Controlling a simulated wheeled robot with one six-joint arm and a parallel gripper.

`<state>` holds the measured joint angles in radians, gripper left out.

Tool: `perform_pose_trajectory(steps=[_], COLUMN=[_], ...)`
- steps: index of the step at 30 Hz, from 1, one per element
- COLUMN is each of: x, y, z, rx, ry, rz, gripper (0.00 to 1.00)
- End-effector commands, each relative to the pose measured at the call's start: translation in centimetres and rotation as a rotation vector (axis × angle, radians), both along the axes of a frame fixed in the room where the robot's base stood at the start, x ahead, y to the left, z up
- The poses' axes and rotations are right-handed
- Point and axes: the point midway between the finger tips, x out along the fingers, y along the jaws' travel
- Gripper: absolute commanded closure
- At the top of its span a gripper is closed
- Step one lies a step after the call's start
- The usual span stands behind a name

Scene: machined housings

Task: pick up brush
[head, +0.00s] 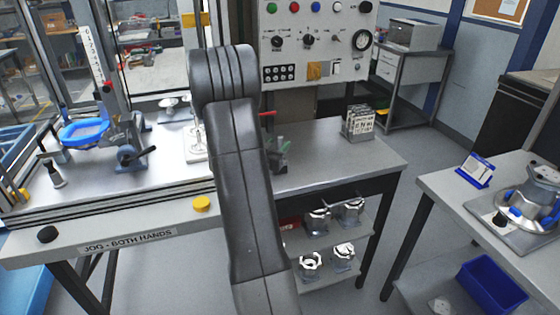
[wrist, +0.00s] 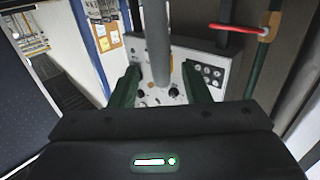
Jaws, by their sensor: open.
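I cannot identify the brush for sure. A small upright piece with a dark lower end and a pale band (head: 55,176) stands at the left end of the bench in the head view and may be the brush. In the wrist view my gripper (wrist: 160,88) is open, with its two green fingers apart. A grey vertical pole shows between them, and I cannot tell its distance. In the head view my arm hides most of the gripper.
Housings sit on the shelf below. A side table at right holds a housing (head: 535,198), with a blue bin (head: 491,283) below.

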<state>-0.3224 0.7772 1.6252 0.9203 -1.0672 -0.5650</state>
Motion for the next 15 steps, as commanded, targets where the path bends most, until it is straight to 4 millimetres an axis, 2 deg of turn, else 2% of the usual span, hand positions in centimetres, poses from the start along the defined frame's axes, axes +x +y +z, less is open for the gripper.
perform_pose_trajectory(steps=[3, 6, 13, 15], x=[1.6, 2.3, 2.4, 2.4], y=[-0.7, -1.0, -1.1, -1.1], z=[0.3, 0.2, 0.1, 0.1], rx=[0.000, 0.000, 0.000, 0.000], ry=[0.001, 0.001, 0.001, 0.001], rz=[-0.002, -0.001, 0.000, 0.000], gripper=[0.57, 0.57, 0.57, 0.69])
